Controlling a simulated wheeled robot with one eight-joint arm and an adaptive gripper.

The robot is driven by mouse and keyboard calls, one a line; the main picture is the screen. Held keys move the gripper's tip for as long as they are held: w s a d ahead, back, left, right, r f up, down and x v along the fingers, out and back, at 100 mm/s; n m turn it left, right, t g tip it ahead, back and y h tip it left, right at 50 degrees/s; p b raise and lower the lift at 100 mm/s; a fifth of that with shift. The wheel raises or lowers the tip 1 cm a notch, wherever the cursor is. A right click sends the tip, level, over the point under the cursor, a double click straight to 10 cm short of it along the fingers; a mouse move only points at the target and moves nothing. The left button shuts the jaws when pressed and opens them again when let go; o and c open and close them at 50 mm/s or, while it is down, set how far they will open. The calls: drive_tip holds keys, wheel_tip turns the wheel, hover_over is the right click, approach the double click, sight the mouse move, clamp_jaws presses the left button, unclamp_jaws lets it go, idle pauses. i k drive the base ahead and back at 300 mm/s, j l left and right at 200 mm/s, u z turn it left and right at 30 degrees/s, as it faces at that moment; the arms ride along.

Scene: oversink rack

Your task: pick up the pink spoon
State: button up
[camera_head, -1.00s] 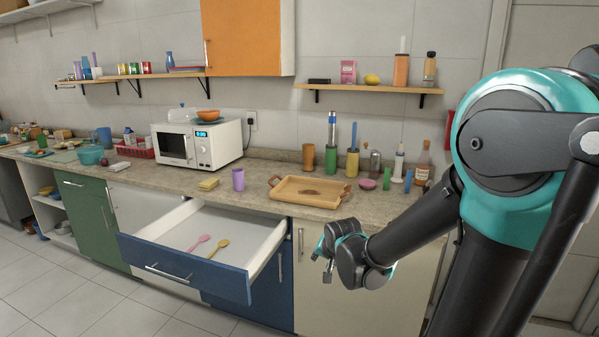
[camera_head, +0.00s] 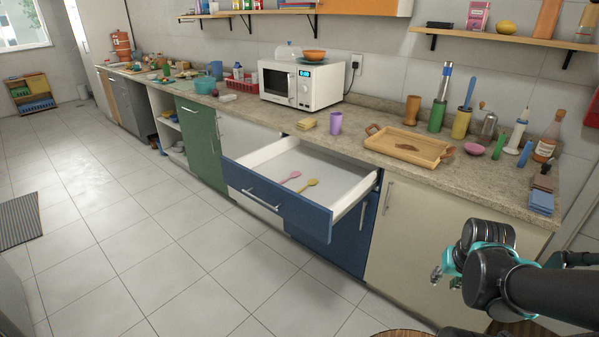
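The pink spoon (camera_head: 289,176) lies flat in the open blue-fronted drawer (camera_head: 275,207), towards its front. A yellow spoon (camera_head: 308,186) lies just to its right, apart from it. My gripper (camera_head: 437,278) is at the lower right, in front of the cream cabinet, well to the right of the drawer and away from both spoons. Its fingers are small and partly hidden in this view, so I cannot tell whether they are apart.
The drawer juts out below the counter (camera_head: 350,150). A wooden tray (camera_head: 373,146), a purple cup (camera_head: 335,123) and a microwave (camera_head: 287,87) stand above it. Several bottles line the counter's right side. The tiled floor (camera_head: 200,260) before the drawer is clear.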

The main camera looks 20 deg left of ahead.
sight(297, 173)
drive_tip(key=i+l+u, duration=0.1)
drive_tip(key=u, duration=0.25)
drive_tip(key=l+u, duration=0.1)
drive_tip(key=u, duration=0.3)
drive_tip(key=j+u, duration=0.45)
drive_tip(key=k+l, duration=0.05)
drive_tip(key=l, duration=0.05)
